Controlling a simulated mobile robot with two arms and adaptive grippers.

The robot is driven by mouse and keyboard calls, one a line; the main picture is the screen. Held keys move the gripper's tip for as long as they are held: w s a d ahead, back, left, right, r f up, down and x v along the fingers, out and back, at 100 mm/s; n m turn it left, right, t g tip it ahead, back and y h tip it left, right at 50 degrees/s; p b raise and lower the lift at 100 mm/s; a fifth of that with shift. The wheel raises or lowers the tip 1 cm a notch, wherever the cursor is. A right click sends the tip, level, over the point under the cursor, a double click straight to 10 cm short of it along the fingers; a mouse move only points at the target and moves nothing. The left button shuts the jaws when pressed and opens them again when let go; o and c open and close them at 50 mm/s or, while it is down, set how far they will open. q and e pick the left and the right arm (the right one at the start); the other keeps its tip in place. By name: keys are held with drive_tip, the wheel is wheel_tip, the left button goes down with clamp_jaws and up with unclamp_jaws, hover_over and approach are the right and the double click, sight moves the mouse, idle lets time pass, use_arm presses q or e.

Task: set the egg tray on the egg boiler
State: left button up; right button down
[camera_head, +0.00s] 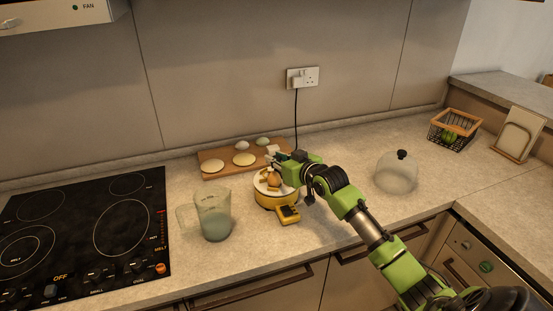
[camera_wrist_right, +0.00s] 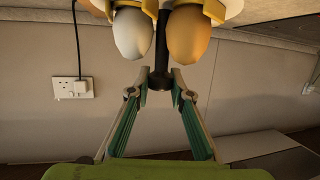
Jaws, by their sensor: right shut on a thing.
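The yellow egg boiler (camera_head: 276,200) stands on the counter in the middle of the head view. The pale egg tray (camera_head: 262,184) is over it, with a brown egg (camera_head: 273,182). I cannot tell whether the tray touches the boiler. My right gripper (camera_head: 277,160) is at the tray, partly hidden by its own wrist. In the wrist view, upside down, the right gripper (camera_wrist_right: 162,79) is shut on the tray's black stem (camera_wrist_right: 163,60). A white egg (camera_wrist_right: 132,33) and the brown egg (camera_wrist_right: 188,35) sit beside the stem in yellow-rimmed holders. My left gripper is not in view.
A measuring jug (camera_head: 214,217) stands left of the boiler, and a yellow box with a dark face (camera_head: 288,214) in front. A wooden board (camera_head: 214,156) lies behind. A clear dome lid (camera_head: 396,174) and wire basket (camera_head: 455,130) are right. The black hob (camera_head: 75,235) is left.

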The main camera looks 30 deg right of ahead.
drive_tip(key=shift+r+p, duration=0.1)
drive_tip(key=shift+p, duration=0.2)
drive_tip(key=shift+f+b, duration=0.35)
drive_tip(key=shift+f, duration=0.3)
idle(0.5)
drive_tip(key=c, duration=2.1)
unclamp_jaws()
drive_tip(key=shift+s, duration=0.1)
